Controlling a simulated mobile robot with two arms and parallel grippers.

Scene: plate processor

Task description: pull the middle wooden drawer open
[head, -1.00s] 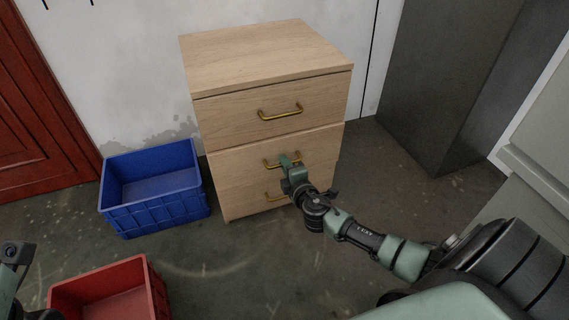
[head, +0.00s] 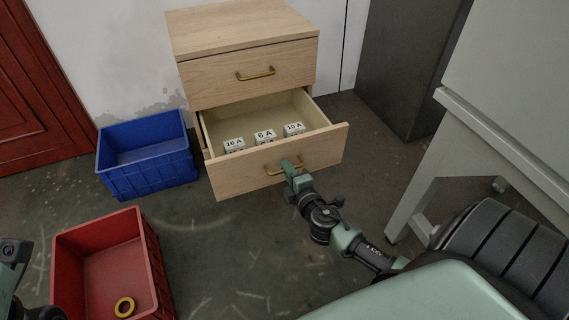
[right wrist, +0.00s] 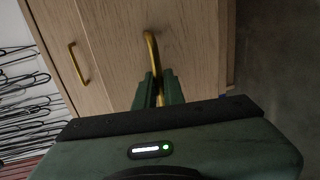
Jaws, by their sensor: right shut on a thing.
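The wooden cabinet's middle drawer (head: 225,175) is pulled well out in the head view. Its inside shows several small white boxes, labelled 10 A (head: 234,146), 6 A (head: 265,137) and 10 A (head: 294,130). My right gripper (head: 290,168) is shut on the brass handle (head: 312,163) of this drawer. In the right wrist view, the fingers (right wrist: 158,90) close around the brass handle (right wrist: 151,45). Part of my left arm shows at the left edge of the head view, but its fingers cannot be made out.
The top drawer (head: 220,80) is shut. A blue crate (head: 150,182) stands left of the cabinet. A grey table (head: 490,130) stands at right.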

